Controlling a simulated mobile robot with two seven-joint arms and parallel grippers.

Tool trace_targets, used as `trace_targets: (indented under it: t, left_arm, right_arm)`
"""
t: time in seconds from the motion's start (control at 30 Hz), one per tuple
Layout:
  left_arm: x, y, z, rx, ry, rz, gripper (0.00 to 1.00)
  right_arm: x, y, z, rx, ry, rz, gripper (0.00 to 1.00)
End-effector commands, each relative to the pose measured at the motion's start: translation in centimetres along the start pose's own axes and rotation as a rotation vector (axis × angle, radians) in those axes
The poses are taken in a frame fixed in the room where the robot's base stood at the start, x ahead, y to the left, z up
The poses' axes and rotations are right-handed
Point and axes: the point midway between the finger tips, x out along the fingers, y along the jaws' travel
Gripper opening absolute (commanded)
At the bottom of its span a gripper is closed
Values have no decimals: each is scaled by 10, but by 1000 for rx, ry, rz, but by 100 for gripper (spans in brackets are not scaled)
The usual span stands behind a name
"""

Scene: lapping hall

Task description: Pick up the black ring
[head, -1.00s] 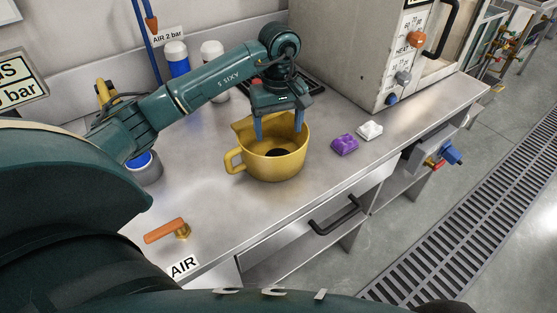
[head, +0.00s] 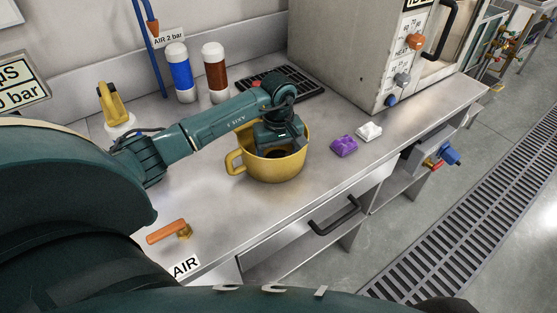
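A yellow jug (head: 276,171) with a handle on its left side stands on the steel bench. A black patch (head: 277,153), likely the black ring, shows at the bottom inside the jug, mostly covered by my gripper. My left gripper (head: 281,148) reaches down into the jug from above. Its fingers are hidden behind the hand and the jug wall, so I cannot see whether they are apart or closed. My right gripper is not in view.
A purple block (head: 344,146) and a white block (head: 369,131) lie right of the jug. Bottles with blue (head: 179,73) and brown (head: 215,73) contents stand behind. A large grey oven (head: 364,50) fills the back right. An orange-handled valve (head: 168,231) sits at the front left.

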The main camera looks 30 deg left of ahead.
Motion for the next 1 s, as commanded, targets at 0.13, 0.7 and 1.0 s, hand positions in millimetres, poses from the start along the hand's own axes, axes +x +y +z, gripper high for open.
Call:
trace_targets:
  t: [0.13, 0.7, 1.0]
  left_arm:
    - [0, 0, 0, 0, 0, 0, 64]
    - [-3, 0, 0, 0, 1, 1, 33]
    - [-51, 1, -2, 1, 5, 5, 33]
  right_arm:
    - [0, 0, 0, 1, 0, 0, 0]
    - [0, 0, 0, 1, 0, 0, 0]
    - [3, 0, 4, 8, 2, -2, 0]
